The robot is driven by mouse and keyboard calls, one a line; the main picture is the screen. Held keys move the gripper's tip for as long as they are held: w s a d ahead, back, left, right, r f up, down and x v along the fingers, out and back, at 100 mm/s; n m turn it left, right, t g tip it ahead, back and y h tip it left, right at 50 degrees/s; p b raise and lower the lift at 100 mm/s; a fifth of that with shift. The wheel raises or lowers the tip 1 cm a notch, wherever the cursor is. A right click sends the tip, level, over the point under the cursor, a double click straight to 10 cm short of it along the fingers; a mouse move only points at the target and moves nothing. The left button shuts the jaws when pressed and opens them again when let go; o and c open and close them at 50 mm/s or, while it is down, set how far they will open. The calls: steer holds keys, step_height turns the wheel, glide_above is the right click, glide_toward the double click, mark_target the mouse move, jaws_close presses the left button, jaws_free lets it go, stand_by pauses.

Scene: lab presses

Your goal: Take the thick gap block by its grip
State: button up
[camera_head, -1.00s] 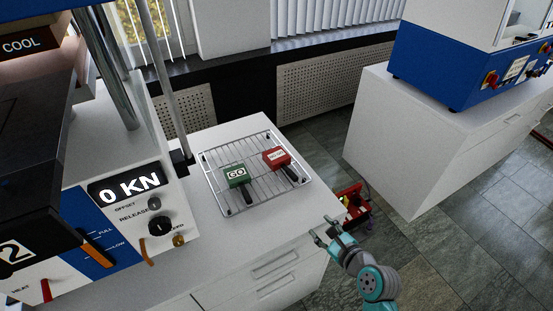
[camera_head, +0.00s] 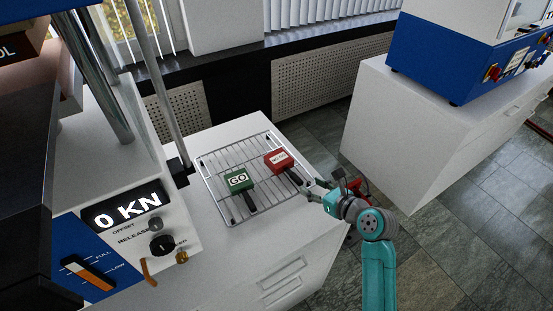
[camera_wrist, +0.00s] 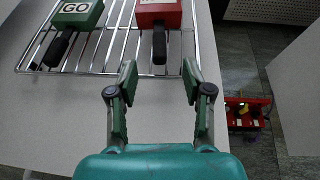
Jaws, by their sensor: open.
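Two gap blocks lie on a wire rack (camera_head: 207,183) on the white bench. The green block (camera_head: 238,179) reads "GO" and has a dark grip (camera_head: 250,201). The red block (camera_head: 275,159) has a white label too small to read in the head view and a dark grip (camera_head: 294,177). Which one is thicker I cannot tell. My gripper (camera_head: 311,190) is open and empty, just off the rack's right edge. In the wrist view my gripper (camera_wrist: 159,80) faces the red block's grip (camera_wrist: 159,44), which lies ahead between the fingers' lines, apart from them.
A press with a "0 KN" display (camera_head: 125,207) stands left of the rack. A red container (camera_wrist: 248,112) with small items is low on the floor side, right of the bench. Another white cabinet (camera_head: 400,140) stands across the aisle.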

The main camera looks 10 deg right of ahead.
mark_target(293, 174)
steer(key=x, duration=0.5)
steer(key=shift+r+x, duration=0.15)
steer(key=shift+x, duration=1.25)
steer(key=shift+r+x, duration=0.2)
steer(key=shift+x, duration=1.15)
steer(key=shift+w+a, duration=0.1)
steer(key=shift+w, duration=0.05)
jaws_close()
